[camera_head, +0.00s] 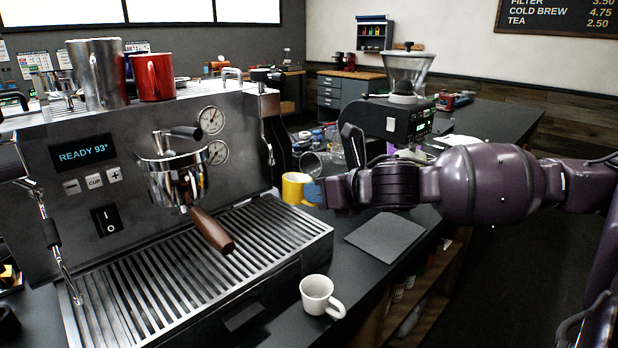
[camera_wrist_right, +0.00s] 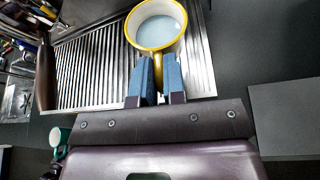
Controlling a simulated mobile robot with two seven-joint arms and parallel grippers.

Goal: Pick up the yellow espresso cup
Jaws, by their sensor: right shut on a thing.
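The yellow espresso cup (camera_head: 296,188) is upright beside the right side of the espresso machine in the head view. My right gripper (camera_head: 314,192) reaches it from the right and hides part of it. In the right wrist view the cup (camera_wrist_right: 157,29) shows its yellow rim and pale inside. The blue fingers of my right gripper (camera_wrist_right: 158,75) are shut on its yellow handle. I cannot tell whether the cup's base touches the counter. My left gripper is not in view.
The espresso machine's slatted drip tray (camera_head: 200,270) fills the left. A white cup (camera_head: 318,296) stands at the counter's front. A dark mat (camera_head: 385,237) lies under my right arm. A grinder (camera_head: 395,120), a glass jar (camera_head: 315,165) and other clutter stand behind the yellow cup.

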